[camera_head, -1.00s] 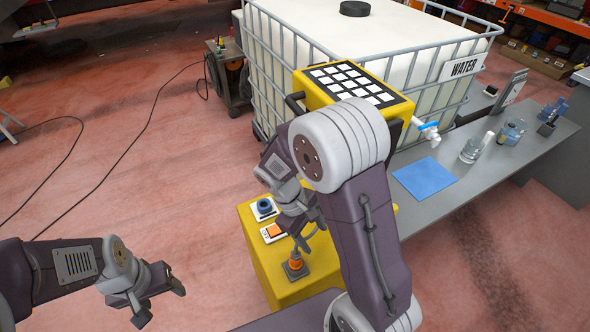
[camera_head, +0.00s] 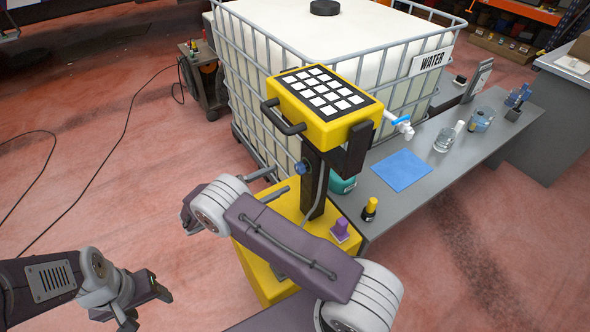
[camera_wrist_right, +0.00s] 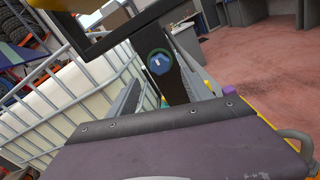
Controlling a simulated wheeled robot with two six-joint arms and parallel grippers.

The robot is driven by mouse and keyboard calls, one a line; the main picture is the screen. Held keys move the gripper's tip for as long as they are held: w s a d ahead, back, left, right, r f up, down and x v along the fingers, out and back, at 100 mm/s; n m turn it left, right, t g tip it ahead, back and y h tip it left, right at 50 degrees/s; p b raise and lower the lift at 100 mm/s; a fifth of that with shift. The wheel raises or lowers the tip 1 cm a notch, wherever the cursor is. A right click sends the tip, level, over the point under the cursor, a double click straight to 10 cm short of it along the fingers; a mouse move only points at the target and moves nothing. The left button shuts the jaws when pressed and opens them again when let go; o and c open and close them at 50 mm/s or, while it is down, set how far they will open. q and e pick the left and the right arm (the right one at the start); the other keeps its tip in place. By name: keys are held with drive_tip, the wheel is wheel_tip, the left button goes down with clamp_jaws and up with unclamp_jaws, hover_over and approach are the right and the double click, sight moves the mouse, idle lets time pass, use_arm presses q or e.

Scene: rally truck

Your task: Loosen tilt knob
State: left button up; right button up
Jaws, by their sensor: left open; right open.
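The tilt knob (camera_head: 301,167) is a small blue knob on the dark post under the yellow panel head. In the right wrist view the blue knob (camera_wrist_right: 160,64) sits on the post, near the top middle. My right gripper (camera_head: 283,178) is open, its two grey fingers pointing at the post from the left, just short of the knob. In the wrist view its fingers (camera_wrist_right: 163,92) stand apart on either side of the post, below the knob. My left gripper (camera_head: 148,306) is open and empty at the lower left, far from the knob.
The yellow head (camera_head: 325,103) has a black handle and a grid of white squares. Behind it stands the caged water tank (camera_head: 300,45). A grey bench (camera_head: 440,170) at right holds a blue mat and jars. A purple knob (camera_head: 340,229) sits on the yellow base.

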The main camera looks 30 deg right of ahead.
sight(297, 171)
drive_tip(key=d, duration=0.2)
drive_tip(key=d+p, duration=0.1)
drive_tip(key=d, duration=0.3)
drive_tip(key=shift+w+d+r+p, duration=0.1)
drive_tip(key=shift+w+d+p, duration=0.2)
drive_tip(key=shift+p, duration=0.1)
drive_tip(key=shift+d, duration=0.35)
clamp_jaws()
